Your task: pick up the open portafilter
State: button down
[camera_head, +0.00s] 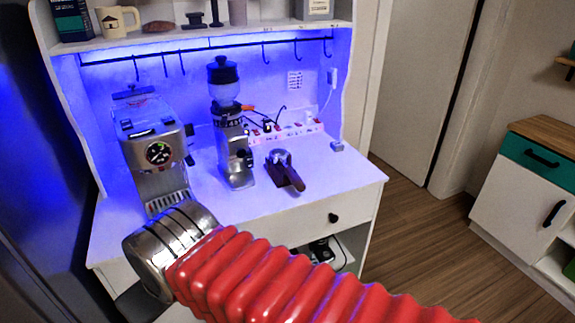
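The portafilter (279,156) rests on a dark brown block-like stand on the white counter, right of the grinder. Its round metal basket end is at the back, and its dark reddish-brown handle (296,180) points toward the front right. The basket's details are too small to tell. My arm crosses the lower part of the view as a red ribbed sleeve ending in a shiny metal cylinder, in front of the cabinet. It is well apart from the portafilter. My gripper's fingers do not show.
A silver espresso machine (155,146) stands left on the counter (222,211). A grinder (229,110) stands between it and the portafilter. A power strip (286,133) and cables lie behind. An upper shelf and hook rail (200,49) overhang the counter. The front right counter is clear.

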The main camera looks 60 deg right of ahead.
aim_at(288, 170)
jog(key=z, duration=1.7)
